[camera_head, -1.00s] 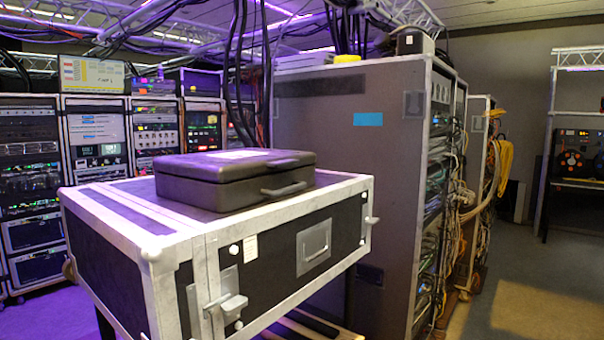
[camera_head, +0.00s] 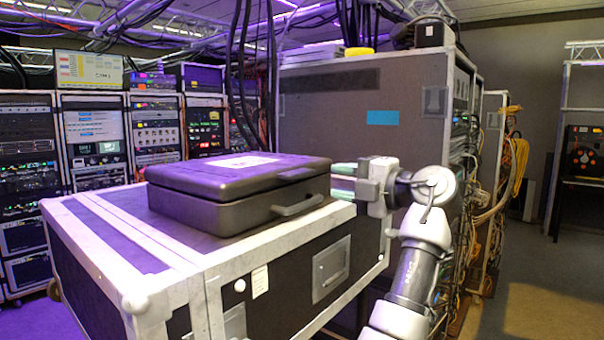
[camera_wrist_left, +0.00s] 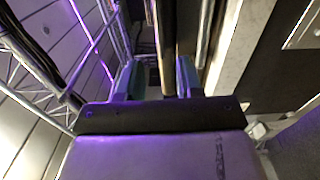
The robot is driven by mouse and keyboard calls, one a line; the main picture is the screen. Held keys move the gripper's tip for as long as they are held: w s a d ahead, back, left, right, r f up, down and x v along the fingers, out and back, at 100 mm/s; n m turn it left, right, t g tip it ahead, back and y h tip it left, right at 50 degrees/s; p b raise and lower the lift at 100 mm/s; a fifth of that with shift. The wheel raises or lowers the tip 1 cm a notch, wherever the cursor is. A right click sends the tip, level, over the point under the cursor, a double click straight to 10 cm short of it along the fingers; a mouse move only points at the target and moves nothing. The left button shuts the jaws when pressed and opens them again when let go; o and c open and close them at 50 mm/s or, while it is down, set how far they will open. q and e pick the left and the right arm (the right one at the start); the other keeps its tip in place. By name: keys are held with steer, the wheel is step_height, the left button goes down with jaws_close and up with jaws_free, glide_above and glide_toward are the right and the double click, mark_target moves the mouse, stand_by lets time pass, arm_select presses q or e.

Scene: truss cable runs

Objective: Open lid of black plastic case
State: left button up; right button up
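The black plastic case (camera_head: 238,190) lies flat on top of a large flight case, with its lid (camera_head: 215,168) shut. A carry handle (camera_head: 298,205) is on its front side, and a pale label is on the lid. My left gripper (camera_head: 345,181) is level with the case's right side, its fingers one above the other and pointing at it. In the left wrist view the gripper (camera_wrist_left: 160,80) has its two fingers apart, with the dark case edge ahead and between them. I cannot tell whether they touch it. My right gripper is out of view.
The flight case (camera_head: 175,280) has pale metal edges and a dark front with a recessed handle (camera_head: 331,268). A tall grey cabinet (camera_head: 340,120) stands close behind my gripper. Equipment racks (camera_head: 95,140) line the left. Dark cables (camera_head: 240,70) hang behind the case. Open floor lies at right.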

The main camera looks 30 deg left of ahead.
mark_target(303, 175)
arm_select(q)
steer(key=a+p, duration=0.1)
steer(key=a, duration=0.2)
steer(key=a+p, duration=0.1)
steer(key=a, duration=0.2)
steer(key=a+p, duration=0.1)
steer(key=a, duration=0.1)
steer(key=shift+w+a, duration=0.4)
steer(key=shift+w+a+f, duration=0.1)
steer(key=shift+a, duration=0.45)
steer(key=c, duration=0.6)
jaws_close()
